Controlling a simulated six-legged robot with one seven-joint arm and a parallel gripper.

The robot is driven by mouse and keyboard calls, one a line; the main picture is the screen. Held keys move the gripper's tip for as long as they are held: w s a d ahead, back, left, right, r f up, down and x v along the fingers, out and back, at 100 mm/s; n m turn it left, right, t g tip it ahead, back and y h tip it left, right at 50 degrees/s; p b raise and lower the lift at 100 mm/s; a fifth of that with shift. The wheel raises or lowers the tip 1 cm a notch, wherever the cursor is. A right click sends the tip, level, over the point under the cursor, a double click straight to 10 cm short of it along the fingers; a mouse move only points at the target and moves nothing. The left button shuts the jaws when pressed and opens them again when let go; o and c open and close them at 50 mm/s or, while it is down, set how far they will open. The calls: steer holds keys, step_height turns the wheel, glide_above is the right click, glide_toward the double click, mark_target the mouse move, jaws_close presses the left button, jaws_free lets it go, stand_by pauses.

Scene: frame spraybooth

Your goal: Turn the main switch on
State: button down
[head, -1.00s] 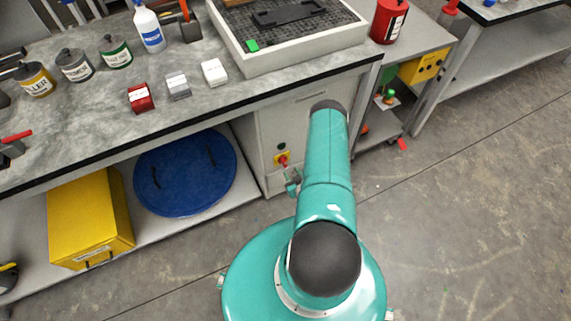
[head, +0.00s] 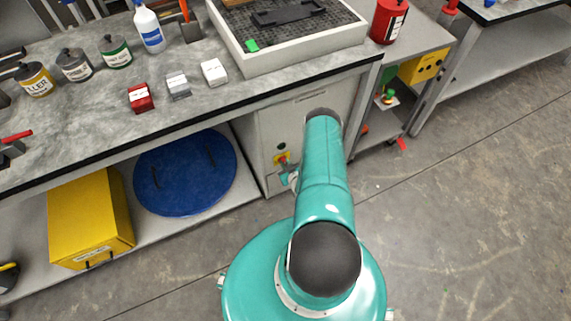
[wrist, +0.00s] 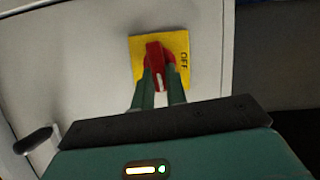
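The main switch is a red knob (wrist: 153,52) on a yellow plate (wrist: 181,42), and "OFF" is readable at the plate's right side in the wrist view. The knob's handle runs roughly up and down in that view. In the head view the plate (head: 281,159) is small, on the grey cabinet front under the bench. My gripper (wrist: 159,74) is at the switch, one finger on each side of the knob's handle. Hardly any gap shows between fingers and handle; whether they press on it I cannot tell. In the head view my gripper (head: 288,178) partly covers the switch area.
The cabinet (head: 305,115) sits below the bench top (head: 90,120). A dark handle (wrist: 35,140) sticks out at lower left in the wrist view. A blue round lid (head: 185,190) and a yellow box (head: 88,220) are on the lower shelf.

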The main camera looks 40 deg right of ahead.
steer(key=shift+w, duration=0.1)
steer(key=shift+d+m+y, duration=0.15)
steer(key=shift+m+y, duration=0.15)
steer(key=shift+m, duration=0.2)
steer(key=c, duration=1.4)
jaws_free()
steer(key=v, duration=1.4)
steer(key=shift+f, duration=0.1)
